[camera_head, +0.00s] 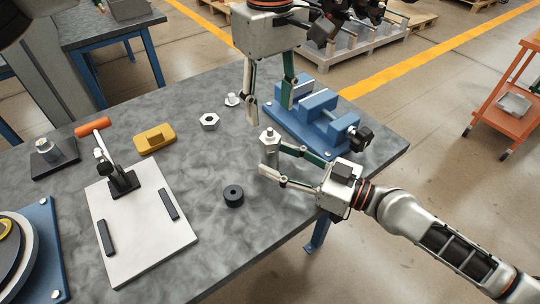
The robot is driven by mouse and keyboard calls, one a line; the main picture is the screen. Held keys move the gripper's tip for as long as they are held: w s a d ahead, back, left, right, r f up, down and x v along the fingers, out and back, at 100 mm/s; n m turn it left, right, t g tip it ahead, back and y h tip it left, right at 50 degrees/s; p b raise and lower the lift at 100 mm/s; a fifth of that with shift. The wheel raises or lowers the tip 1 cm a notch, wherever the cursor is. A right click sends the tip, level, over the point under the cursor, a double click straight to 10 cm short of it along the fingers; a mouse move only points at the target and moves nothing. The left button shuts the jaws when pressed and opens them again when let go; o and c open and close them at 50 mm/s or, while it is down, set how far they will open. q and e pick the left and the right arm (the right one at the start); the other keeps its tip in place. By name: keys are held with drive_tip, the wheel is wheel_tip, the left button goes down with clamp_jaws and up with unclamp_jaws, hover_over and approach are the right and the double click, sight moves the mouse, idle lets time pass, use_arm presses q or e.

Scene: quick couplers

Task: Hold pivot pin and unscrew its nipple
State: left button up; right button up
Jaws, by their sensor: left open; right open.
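The pivot pin (270,145) is a grey metal piece standing upright on the table, with a smaller nipple (269,132) at its top. My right gripper (270,160) is open, low over the table, with its fingers around or right beside the pin's lower part; I cannot tell whether they touch it. My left gripper (269,113) is open and points down above the pin, its two fingers apart to the left and right of the nipple and higher than it. The pin's lower part is partly hidden by the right fingers.
A blue vise (305,115) stands right behind the pin. A hex nut (209,121), a small flanged fitting (232,99) and a black ring (233,196) lie nearby. A toggle clamp on a pale plate (140,235) and a yellow block (154,138) are at left.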

sight(270, 129)
clamp_jaws()
use_arm(q)
drive_tip(key=m, duration=0.4)
drive_tip(key=shift+m, duration=0.4)
drive_tip(key=m, duration=0.3)
drive_tip(key=shift+m, duration=0.4)
drive_tip(key=shift+f, duration=4)
drive_tip(key=shift+c, duration=0.3)
